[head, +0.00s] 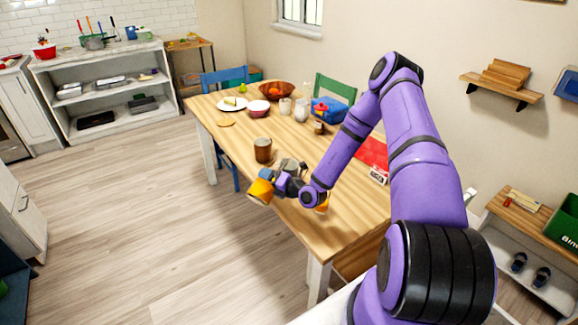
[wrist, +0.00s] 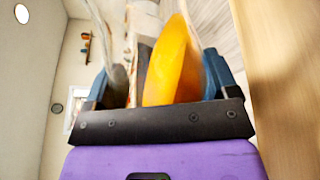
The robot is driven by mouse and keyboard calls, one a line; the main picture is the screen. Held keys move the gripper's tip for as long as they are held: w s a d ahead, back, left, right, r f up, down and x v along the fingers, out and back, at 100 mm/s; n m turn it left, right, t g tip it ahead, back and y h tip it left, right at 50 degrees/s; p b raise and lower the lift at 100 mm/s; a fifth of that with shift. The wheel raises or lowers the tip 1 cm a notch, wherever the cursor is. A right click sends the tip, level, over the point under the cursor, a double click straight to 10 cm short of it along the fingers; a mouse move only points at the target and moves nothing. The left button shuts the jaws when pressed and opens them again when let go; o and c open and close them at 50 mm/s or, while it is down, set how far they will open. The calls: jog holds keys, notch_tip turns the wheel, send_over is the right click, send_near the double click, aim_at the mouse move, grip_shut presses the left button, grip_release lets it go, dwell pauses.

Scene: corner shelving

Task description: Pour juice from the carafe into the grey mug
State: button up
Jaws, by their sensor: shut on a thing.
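My gripper (head: 268,182) is shut on the carafe (head: 260,191), which holds orange juice, at the near left edge of the table. The carafe looks tilted. In the wrist view the carafe (wrist: 174,68) fills much of the space between the fingers, its orange juice slanting across the picture. A greyish, rounded thing (head: 291,165) shows just behind my gripper. It may be the grey mug, but my gripper partly covers it and I cannot tell. A brown cup (head: 262,150) stands upright on the table just beyond the carafe.
The wooden table (head: 235,133) carries a white plate (head: 232,104), a pink bowl (head: 259,108), a fruit bowl (head: 277,91), a pale cup (head: 285,107) and a blue container (head: 329,110) at its far end. An orange thing (head: 322,205) is partly hidden by my arm.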

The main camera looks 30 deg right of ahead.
jog(key=shift+a+r+m, duration=0.1)
jog(key=shift+r+m, duration=0.05)
jog(key=shift+m, duration=0.65)
jog(key=shift+w+d+r+m+p, duration=0.2)
jog(key=shift+d+r+m+p, duration=0.2)
jog(key=shift+r+m+p, duration=0.4)
dwell(3.8)
jog(key=shift+f, duration=0.15)
